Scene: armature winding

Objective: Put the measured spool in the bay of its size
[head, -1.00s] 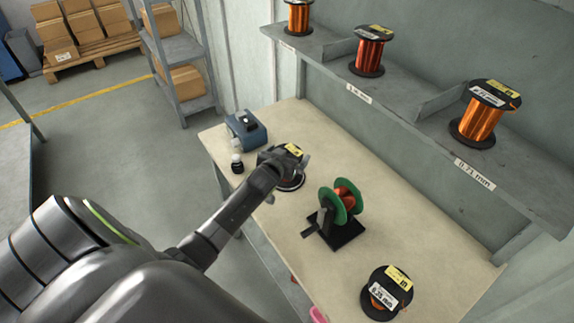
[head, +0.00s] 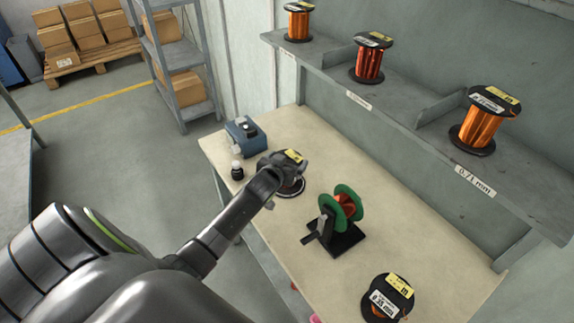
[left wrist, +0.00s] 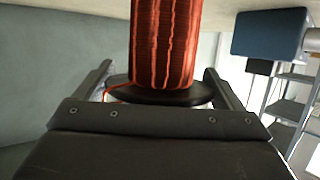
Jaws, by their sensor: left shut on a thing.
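My left gripper (head: 286,168) is over the back part of the bench, shut on a wire spool (head: 292,188) with a black flange and a yellow label. In the left wrist view the spool (left wrist: 165,45) has red-copper windings and stands between the two fingers (left wrist: 158,88). The gripper hides much of it in the head view; I cannot tell whether it touches the bench. The shelf (head: 330,72) above has bays split by low dividers, each showing a spool: orange (head: 298,22), dark red (head: 369,60) and orange-copper (head: 482,122). The right bay's label (head: 475,181) seems to read 0.71 mm.
A green-flanged spool on a black stand (head: 338,240) is mid-bench. Another black-flanged spool (head: 386,298) is at the near right. A blue device (head: 246,135) and a small dark-and-white object (head: 237,170) are at the far left. Bare bench (head: 420,235) lies beneath the shelf.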

